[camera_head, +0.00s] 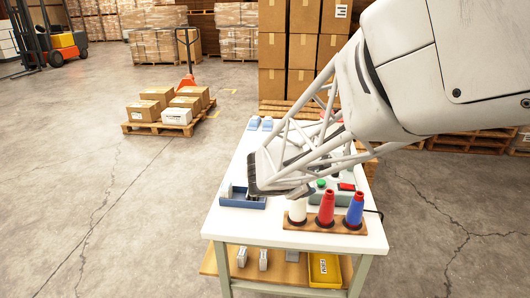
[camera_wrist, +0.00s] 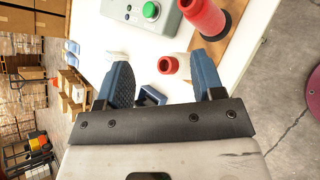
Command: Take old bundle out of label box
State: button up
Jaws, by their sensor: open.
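The label box is a low blue open tray (camera_head: 238,203) at the left front of the white table. A small greyish shape shows at its left end; I cannot tell whether it is the old bundle, and my gripper covers much of the inside. My gripper (camera_head: 254,188) is over the tray's right part in the head view. In the wrist view the two blue fingers of my gripper (camera_wrist: 162,78) are wide apart and nothing is held between them. A dark blue piece (camera_wrist: 152,95), perhaps part of the label box, shows beyond them.
White, red and blue cones (camera_head: 327,208) stand on a wooden strip at the table's front edge, close right of the tray. A grey control box with a green button (camera_wrist: 150,11) is behind them. Light blue items (camera_head: 260,123) lie at the table's far end. A yellow bin (camera_head: 325,268) is on the lower shelf.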

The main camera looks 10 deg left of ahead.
jog(key=w+a+f+n+t+y, duration=0.1)
jog(key=w+a+f+n+t, duration=0.2)
jog(key=a, duration=0.4)
jog(key=w+a+f+n+y, duration=0.25)
jog(key=a+n, duration=0.25)
jog(key=a, duration=0.3)
jog(key=n+t+y, duration=0.1)
jog(key=n+y, duration=0.2)
jog(key=n, duration=0.3)
send_near(225, 187)
jog(key=shift+x, duration=1.2)
jog(key=shift+a, duration=0.15)
jog(key=shift+x, duration=1.25)
jog(key=shift+w+f, duration=0.1)
jog(key=shift+w, duration=0.1)
jog(key=shift+x, duration=2.4)
